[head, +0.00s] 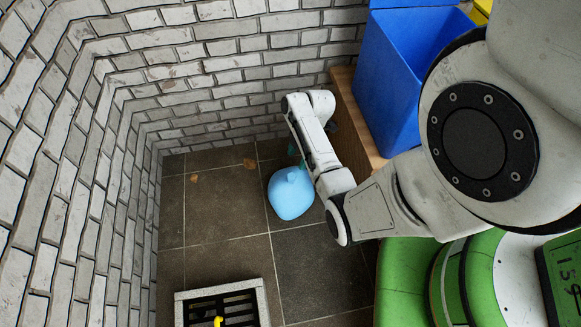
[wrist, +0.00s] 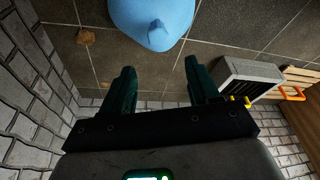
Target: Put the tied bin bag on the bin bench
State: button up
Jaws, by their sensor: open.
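The tied bin bag (head: 292,194) is light blue with a knotted top and sits upright on the dark tiled floor. In the wrist view the bag (wrist: 152,22) shows at the top, ahead of the fingertips and apart from them. My gripper (wrist: 160,80) is open and empty, with its two dark green fingers spread. In the head view my arm hides most of the gripper, and only bits of green show beside the bag. The bin bench (head: 352,118) is wooden, stands right of the bag against the brick wall, and is partly hidden by my arm.
A blue bin (head: 398,80) stands on the bench, with something yellow (head: 483,8) behind it. A floor drain (head: 222,300) lies at the front, with a yellow object (head: 218,321) at it. Brick walls close the left and back. Brown scraps (head: 250,163) lie on the floor.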

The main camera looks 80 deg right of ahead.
jog(key=a+r+m+h, duration=0.1)
jog(key=a+r+m, duration=0.2)
jog(key=a, duration=0.6)
jog(key=a+r+m+g, duration=0.1)
jog(key=a+r+m, duration=0.2)
jog(key=a+r, duration=0.2)
jog(key=a+r+m+h, duration=0.1)
jog(key=a+r+m, duration=0.2)
jog(key=a, duration=0.9)
jog(key=shift+w+a+r+h, duration=0.25)
jog(key=shift+a+r+h, duration=0.1)
jog(key=shift+r, duration=0.15)
jog(key=shift+c, duration=0.2)
